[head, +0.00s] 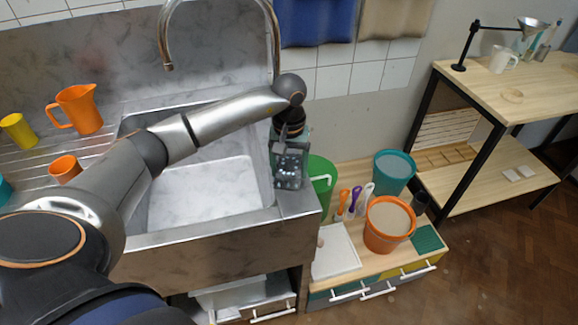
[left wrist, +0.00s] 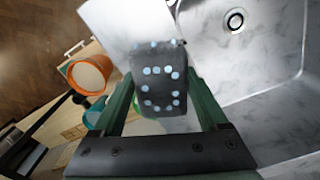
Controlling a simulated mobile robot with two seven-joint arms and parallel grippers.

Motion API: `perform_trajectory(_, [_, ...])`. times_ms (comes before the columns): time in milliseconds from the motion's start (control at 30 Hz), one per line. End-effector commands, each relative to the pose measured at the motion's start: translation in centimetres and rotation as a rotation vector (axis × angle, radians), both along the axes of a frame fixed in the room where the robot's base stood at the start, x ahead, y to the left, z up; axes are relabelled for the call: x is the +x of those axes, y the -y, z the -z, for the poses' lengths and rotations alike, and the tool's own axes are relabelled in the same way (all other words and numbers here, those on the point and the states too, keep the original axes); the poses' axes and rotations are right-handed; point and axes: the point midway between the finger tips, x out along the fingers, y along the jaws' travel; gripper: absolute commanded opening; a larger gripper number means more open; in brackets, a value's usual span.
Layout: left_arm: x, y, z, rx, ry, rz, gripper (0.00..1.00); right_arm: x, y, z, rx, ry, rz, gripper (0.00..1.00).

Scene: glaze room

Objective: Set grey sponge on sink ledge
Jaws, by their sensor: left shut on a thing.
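The grey sponge, dark with pale dots, shows in the left wrist view (left wrist: 158,84) between the two green fingers. It also shows in the head view (head: 289,179), over the sink ledge (head: 297,203) at the right side of the basin. My left gripper (head: 290,160) is shut on the sponge and points down at the ledge. I cannot tell whether the sponge's underside touches the ledge or hangs just above it. The ledge also shows in the left wrist view (left wrist: 125,22) beyond the sponge. My right gripper is in neither view.
The sink basin (head: 205,190) lies left of the ledge, under my arm. A green bucket (head: 321,178) stands close to the right of the ledge. An orange bucket (head: 388,226) and a teal bucket (head: 394,171) stand on the low cabinet. The tap (head: 168,40) arches behind.

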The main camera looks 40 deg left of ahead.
Motion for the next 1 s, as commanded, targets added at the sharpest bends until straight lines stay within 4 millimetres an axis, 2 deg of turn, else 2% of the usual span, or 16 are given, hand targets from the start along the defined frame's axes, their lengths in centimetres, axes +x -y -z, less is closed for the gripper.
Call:
perform_trajectory(100, [0.0,0.0,0.5,0.001,0.0,0.0,0.32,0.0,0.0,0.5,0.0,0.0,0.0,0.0])
perform_trajectory(133, [0.0,0.0,0.4,0.0,0.0,0.0,0.78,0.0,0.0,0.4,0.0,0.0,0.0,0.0])
perform_trajectory(333, [0.0,0.0,0.3,0.0,-0.001,0.0,1.0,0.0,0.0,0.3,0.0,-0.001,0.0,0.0])
perform_trajectory(567, [0.0,0.0,0.2,0.0,-0.001,0.0,1.0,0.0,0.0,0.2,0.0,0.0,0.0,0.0])
perform_trajectory(700, [0.0,0.0,-0.6,0.0,0.002,0.0,1.0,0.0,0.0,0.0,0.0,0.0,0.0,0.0])
perform_trajectory(767, [0.1,0.0,-1.4,0.001,0.004,-0.001,1.0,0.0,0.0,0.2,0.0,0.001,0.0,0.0])
perform_trajectory(1000, [0.1,-0.1,-6.6,0.0,0.005,-0.001,1.0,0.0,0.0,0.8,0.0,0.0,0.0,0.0])
